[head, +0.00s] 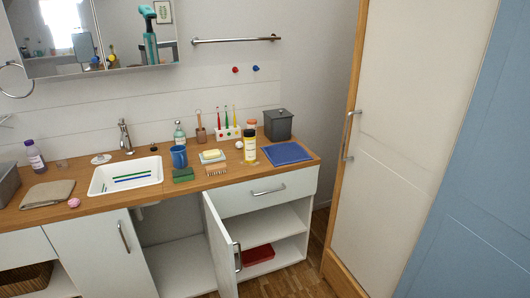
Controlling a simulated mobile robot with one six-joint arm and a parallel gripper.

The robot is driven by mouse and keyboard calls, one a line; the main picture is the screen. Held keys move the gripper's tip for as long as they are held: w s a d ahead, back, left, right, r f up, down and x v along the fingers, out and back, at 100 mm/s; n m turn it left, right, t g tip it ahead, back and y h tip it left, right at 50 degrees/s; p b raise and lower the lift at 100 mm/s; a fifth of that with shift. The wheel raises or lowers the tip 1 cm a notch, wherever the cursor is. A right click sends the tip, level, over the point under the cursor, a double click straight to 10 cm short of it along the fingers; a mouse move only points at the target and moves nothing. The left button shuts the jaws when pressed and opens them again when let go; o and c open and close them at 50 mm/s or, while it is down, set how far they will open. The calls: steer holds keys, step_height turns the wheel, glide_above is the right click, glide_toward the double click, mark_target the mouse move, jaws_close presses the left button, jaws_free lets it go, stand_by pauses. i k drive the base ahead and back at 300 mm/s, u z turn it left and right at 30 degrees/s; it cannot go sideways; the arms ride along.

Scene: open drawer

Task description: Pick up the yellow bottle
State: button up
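The yellow bottle (249,148) stands upright on the wooden counter (305,164), right of the sink and near the front edge. It has a yellow body with a darker band near the top. A blue folded cloth (286,153) lies to its right, and a wooden brush (216,170) lies to its left. A container with an orange top (252,124) stands just behind it. My gripper is not directly in view. A teal shape shows in the mirror, but I cannot tell what it is.
A soap dish (212,156), blue mug (179,157) and green sponge (183,175) are left of the bottle. A toothbrush holder (228,133) and grey bin (278,124) stand behind. A cabinet door (221,246) hangs open below, jutting out from the counter.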

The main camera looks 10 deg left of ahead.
mark_target(250, 148)
steer(key=k, duration=0.95)
steer(key=u, duration=3.6)
steer(key=i, duration=0.1)
steer(key=z, duration=2.05)
steer(key=i, duration=1.65)
